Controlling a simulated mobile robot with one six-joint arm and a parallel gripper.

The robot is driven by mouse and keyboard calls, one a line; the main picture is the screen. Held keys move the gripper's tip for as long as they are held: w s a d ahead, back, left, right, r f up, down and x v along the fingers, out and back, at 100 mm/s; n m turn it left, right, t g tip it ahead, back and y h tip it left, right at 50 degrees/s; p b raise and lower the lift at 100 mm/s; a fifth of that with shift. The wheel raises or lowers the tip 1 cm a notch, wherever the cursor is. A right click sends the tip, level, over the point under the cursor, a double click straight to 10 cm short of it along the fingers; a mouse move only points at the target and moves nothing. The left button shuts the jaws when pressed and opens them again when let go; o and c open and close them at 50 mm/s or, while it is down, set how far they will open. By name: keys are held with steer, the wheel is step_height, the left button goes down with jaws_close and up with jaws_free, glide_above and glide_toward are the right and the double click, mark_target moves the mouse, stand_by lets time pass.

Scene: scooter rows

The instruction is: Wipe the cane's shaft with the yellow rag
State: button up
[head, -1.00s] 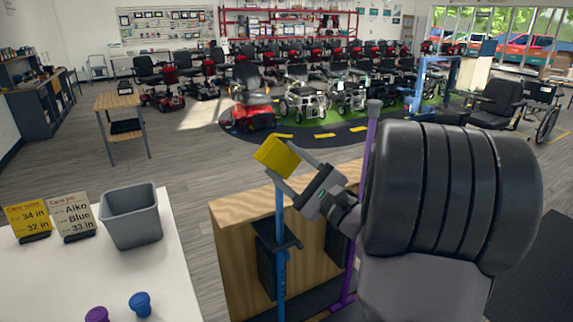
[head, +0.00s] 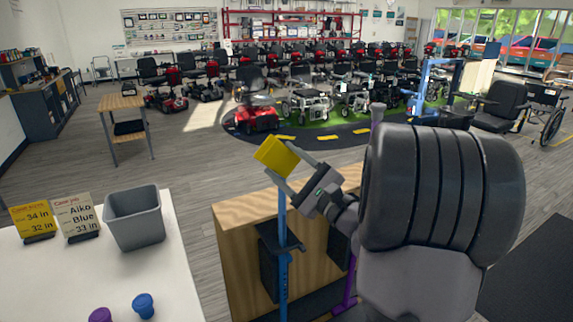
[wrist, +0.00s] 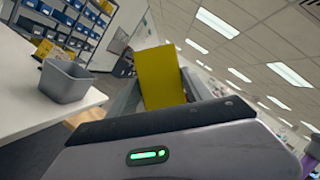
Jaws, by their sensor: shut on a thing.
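The yellow rag (head: 274,155) is a small folded block between the fingertips of my gripper (head: 283,167), which is shut on it. The rag also fills the middle of the wrist view (wrist: 163,77). A blue cane (head: 282,235) stands upright in front of a wooden cabinet, its upper end just under the rag. I cannot tell whether the rag touches it. A purple cane (head: 351,290) stands to the right, mostly hidden behind my arm, with a grey top (head: 377,113) above.
The white table (head: 185,275) at the left holds a grey bin (head: 135,218), a yellow sign (head: 35,221), a white sign (head: 77,216), a blue cap (head: 143,306) and a purple cap (head: 100,315). The wooden cabinet (head: 240,255) stands close behind the canes. Scooters fill the back.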

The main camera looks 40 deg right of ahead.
mark_target(298, 158)
steer(key=shift+s+d+b, duration=0.25)
steer(key=shift+s+d, duration=0.05)
steer(key=shift+d, duration=0.7)
steer(key=shift+s+d+b, duration=0.25)
steer(key=shift+d, duration=0.7)
steer(key=shift+w, duration=0.1)
steer(key=shift+w+a+b, duration=0.2)
steer(key=shift+w+a, duration=0.05)
steer(key=shift+a, duration=0.75)
steer(key=shift+w+a+b, duration=0.15)
steer(key=shift+w+a, duration=0.1)
steer(key=shift+a, duration=0.75)
steer(key=shift+s, duration=0.25)
steer(key=shift+s+a+b, duration=0.2)
steer(key=shift+s+b, duration=0.2)
steer(key=shift+s, duration=0.5)
steer(key=shift+s+a+b, duration=0.25)
steer(key=shift+s+b, duration=0.15)
steer(key=shift+s, duration=0.45)
steer(key=shift+s+a+b, duration=0.2)
steer(key=shift+s+b, duration=0.2)
steer(key=shift+s, duration=0.5)
